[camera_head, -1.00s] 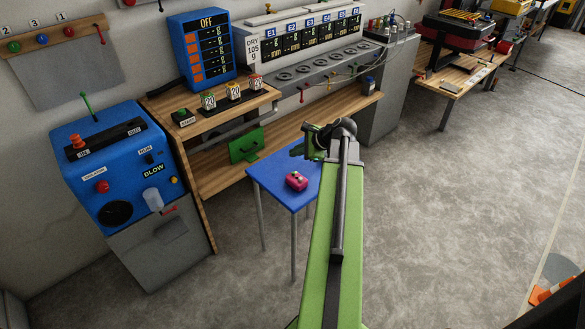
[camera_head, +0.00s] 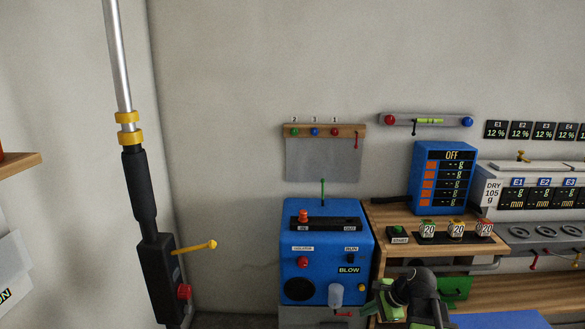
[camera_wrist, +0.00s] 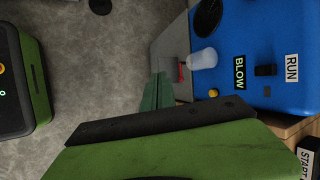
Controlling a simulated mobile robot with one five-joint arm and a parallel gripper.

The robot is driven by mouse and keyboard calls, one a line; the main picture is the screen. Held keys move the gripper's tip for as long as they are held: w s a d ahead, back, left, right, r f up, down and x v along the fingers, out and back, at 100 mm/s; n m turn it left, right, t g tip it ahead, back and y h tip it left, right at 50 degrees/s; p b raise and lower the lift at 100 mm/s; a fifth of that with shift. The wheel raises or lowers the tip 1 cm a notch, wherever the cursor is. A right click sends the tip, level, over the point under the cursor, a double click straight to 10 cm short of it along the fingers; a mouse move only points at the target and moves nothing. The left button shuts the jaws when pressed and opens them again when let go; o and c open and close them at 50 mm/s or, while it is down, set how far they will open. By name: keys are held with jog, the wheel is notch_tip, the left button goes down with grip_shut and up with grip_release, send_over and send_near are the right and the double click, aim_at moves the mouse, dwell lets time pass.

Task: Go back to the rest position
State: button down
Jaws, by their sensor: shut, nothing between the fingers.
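My gripper (camera_head: 378,303) is at the lower right of the head view, in front of the blue blower machine (camera_head: 325,243) and the wooden bench. Part of its green fingers and dark wrist shows there, low in the picture. In the wrist view the green fingers (camera_wrist: 157,92) are shut and empty, pointing toward the grey base of the blower machine (camera_wrist: 245,50). A white cup-shaped part (camera_wrist: 203,57) of the machine lies beyond the fingertips.
A bench (camera_head: 392,218) holds a blue display unit (camera_head: 444,178) reading OFF and several numbered cups. A dark pole-mounted device (camera_head: 158,280) stands at the left. A blue table (camera_head: 500,320) shows at the bottom edge. A green-sided box (camera_wrist: 35,85) is at the left of the wrist view.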

jog(key=s+a+f+n+g+h, duration=0.1)
jog(key=s+a+f+n+g, duration=0.1)
jog(key=s+a+n, duration=0.4)
jog(key=s+a+f+n+g+h, duration=0.15)
jog(key=a+n, duration=0.25)
jog(key=a, duration=0.4)
jog(key=s+d+n+g+h, duration=0.1)
jog(key=s+d+n+h, duration=0.15)
jog(key=d+n, duration=0.3)
notch_tip(320, 180, up, 15)
jog(key=p, duration=1.6)
jog(key=shift+s+a+r, duration=0.15)
jog(key=shift+s+a, duration=0.1)
jog(key=shift+a, duration=0.1)
jog(key=shift+n, duration=0.25)
